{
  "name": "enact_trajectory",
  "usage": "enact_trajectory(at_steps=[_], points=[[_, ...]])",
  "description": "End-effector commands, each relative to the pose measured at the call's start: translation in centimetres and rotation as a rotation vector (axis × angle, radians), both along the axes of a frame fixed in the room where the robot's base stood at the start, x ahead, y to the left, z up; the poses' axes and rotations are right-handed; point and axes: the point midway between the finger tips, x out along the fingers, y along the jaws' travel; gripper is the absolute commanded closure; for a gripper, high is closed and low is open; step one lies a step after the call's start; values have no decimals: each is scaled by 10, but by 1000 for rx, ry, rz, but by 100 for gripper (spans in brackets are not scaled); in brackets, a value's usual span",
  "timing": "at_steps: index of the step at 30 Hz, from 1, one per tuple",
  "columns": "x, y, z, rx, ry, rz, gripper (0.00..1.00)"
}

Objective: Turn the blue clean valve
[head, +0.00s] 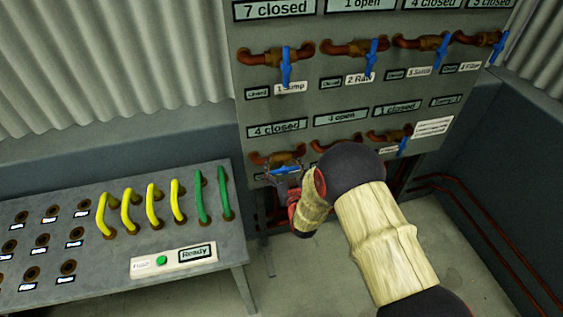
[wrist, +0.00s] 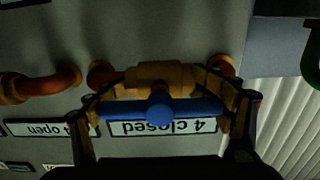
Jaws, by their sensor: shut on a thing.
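A blue valve handle (wrist: 165,110) lies level across the wrist view, in front of a brass valve body (wrist: 160,77). The fingers of my gripper (wrist: 163,98) are at the two ends of the handle and hold it. A sign reading "4 closed" (wrist: 165,127) shows upside down there, partly behind the handle. In the head view my gripper (head: 285,181) is at the lower-left valve on the grey panel (head: 290,105). The blue handle (head: 284,169) shows there, partly hidden by my gripper. I cannot read a "clean" label.
Several other blue-handled valves stand on the panel, such as the "Pump" one (head: 286,68). A grey console (head: 195,235) with yellow and green handles and a "Ready" box (head: 175,260) stands to the left. Red pipes (head: 480,210) run low at the right.

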Motion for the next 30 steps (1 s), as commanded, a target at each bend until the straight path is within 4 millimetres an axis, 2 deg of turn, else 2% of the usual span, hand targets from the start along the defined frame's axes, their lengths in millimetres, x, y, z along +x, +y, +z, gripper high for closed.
enact_trajectory(at_steps=[11, 30], points=[[0, 0, -2, 181, 51, 0, 48], [0, 0, -2, 745, 213, 0, 48]])
